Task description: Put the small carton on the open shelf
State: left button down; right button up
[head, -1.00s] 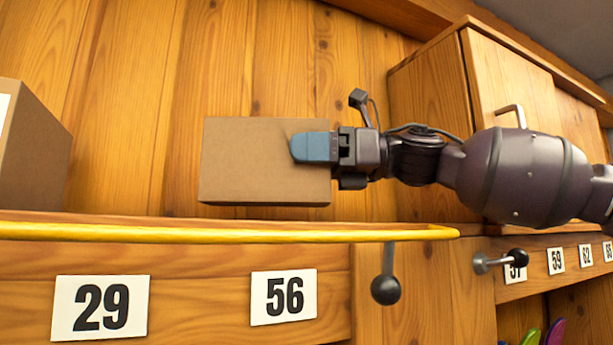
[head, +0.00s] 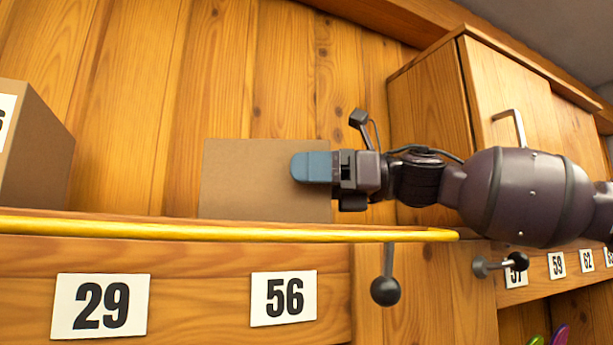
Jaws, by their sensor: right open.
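The small carton (head: 240,180) is a plain brown box on the open shelf (head: 190,243), behind the yellow rail. The shelf's front edge and the rail hide its bottom edge. My right gripper (head: 312,168) comes in from the right, and its blue finger lies in front of the carton's right part. Its jaws are open; the far finger is hidden, so I cannot tell whether it touches the carton. My left gripper is not in the head view.
A larger brown carton (head: 40,150) stands at the left end. The yellow rail (head: 230,233) runs along the shelf's front. A wooden cupboard (head: 430,110) with a metal handle stands at the right. Black-knobbed levers (head: 385,290) stick out below, near number labels (head: 283,298).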

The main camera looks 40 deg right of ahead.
jog(key=shift+r, duration=0.15)
jog(key=shift+b+v, duration=0.75)
jog(key=shift+v, duration=0.05)
jog(key=b+v, duration=0.3)
jog(key=shift+s+d, duration=0.2)
jog(key=shift+d, duration=0.1)
jog(key=shift+b+v, duration=0.4)
jog(key=shift+v, duration=0.65)
jog(key=shift+s, duration=0.1)
